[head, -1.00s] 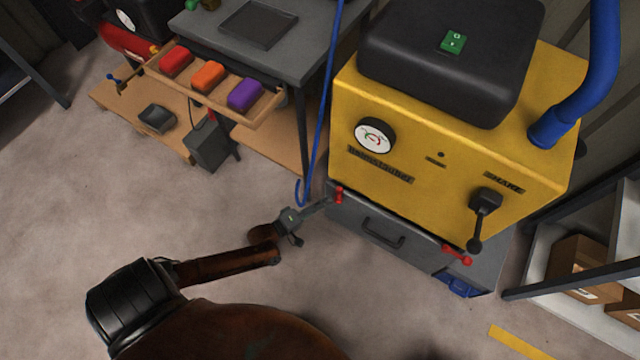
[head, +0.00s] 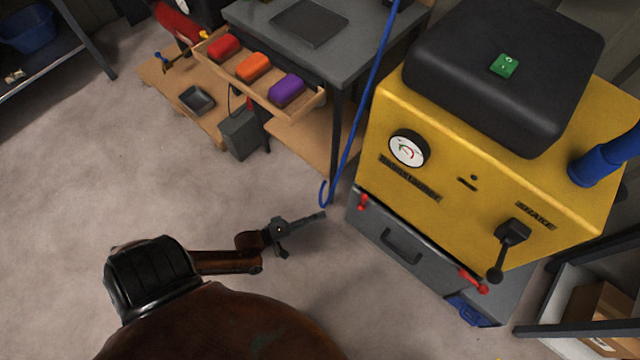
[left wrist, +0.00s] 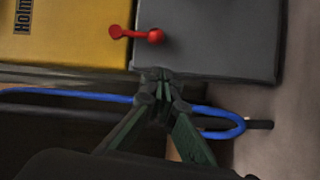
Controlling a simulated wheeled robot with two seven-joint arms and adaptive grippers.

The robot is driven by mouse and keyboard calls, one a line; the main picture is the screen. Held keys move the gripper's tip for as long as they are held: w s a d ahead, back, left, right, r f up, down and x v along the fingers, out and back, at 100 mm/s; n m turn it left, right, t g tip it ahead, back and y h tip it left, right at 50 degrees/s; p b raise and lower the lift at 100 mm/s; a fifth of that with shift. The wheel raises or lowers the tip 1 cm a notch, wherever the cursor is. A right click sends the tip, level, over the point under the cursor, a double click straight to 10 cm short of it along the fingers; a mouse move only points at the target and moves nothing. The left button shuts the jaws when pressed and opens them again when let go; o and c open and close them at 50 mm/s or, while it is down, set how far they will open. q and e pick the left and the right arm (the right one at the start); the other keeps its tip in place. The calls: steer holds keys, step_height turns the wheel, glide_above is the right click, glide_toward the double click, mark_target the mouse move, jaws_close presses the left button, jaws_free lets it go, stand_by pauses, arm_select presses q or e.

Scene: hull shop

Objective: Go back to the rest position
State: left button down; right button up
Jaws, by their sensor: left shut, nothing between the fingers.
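My left gripper (head: 312,219) is shut and empty. It hangs over the bare floor, a little left of the yellow machine (head: 440,175) and its grey drawer (head: 385,238). In the left wrist view its fingertips (left wrist: 160,78) come together in front of the grey drawer (left wrist: 215,40), with the red latch (left wrist: 137,34) just beyond. I cannot tell from that view whether they touch anything, but the head view shows a gap to the drawer. My right gripper is not in view.
A blue hook (head: 324,195) hangs close beyond my left gripper, and also shows in the left wrist view (left wrist: 225,125). A grey workbench (head: 365,55) has an open wooden drawer of red, orange and purple blocks. A shelf (head: 570,328) stands at right. Floor at left (head: 80,180) is clear.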

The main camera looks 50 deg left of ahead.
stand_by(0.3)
